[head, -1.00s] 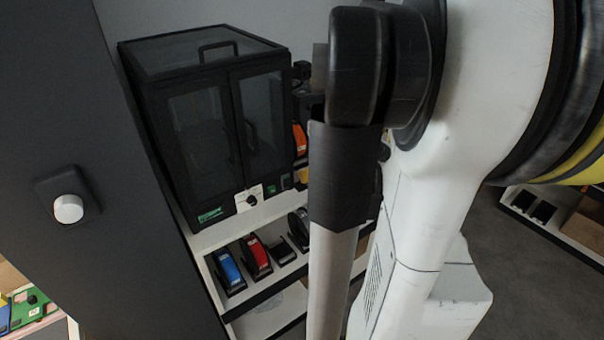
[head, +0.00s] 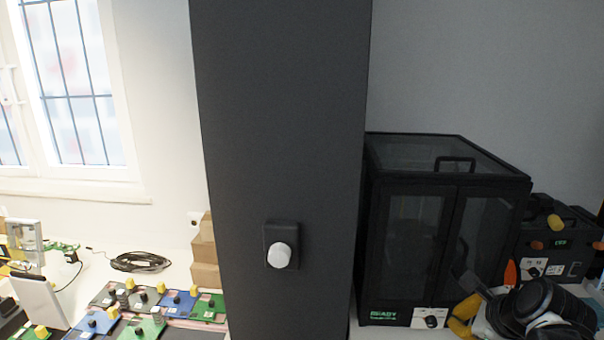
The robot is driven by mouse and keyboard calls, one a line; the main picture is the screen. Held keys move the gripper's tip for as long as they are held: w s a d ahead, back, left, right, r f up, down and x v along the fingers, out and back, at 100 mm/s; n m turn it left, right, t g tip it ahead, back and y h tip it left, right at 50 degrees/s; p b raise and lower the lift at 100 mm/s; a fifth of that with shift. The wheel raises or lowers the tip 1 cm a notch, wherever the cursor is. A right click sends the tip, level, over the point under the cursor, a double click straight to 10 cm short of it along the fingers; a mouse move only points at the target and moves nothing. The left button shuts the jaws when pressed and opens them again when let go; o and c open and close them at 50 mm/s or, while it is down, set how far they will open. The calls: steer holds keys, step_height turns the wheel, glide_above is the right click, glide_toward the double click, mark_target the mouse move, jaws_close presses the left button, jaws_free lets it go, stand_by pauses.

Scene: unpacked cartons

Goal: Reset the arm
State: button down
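I cannot make out my gripper's fingers anywhere, nor anything held.
A dark column (head: 285,120) with a white knob (head: 279,255) fills the middle. Right of it stands a black cabinet (head: 405,240), with a black case (head: 558,245) beyond. At left, a white table holds coloured boards (head: 93,322), a coiled cable (head: 140,262) and cartons (head: 205,250) below a window.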

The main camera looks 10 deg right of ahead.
steer(key=s+a+r+n, duration=0.1)
steer(key=s+a+n, duration=0.2)
steer(key=a+n, duration=0.7)
steer(key=s+a+r+n+g, duration=0.1)
steer(key=s+a+n, duration=0.3)
steer(key=a+n, duration=0.6)
steer(key=n, duration=0.6)
steer(key=shift+s+n+y, duration=0.25)
steer(key=shift+n+y, duration=0.15)
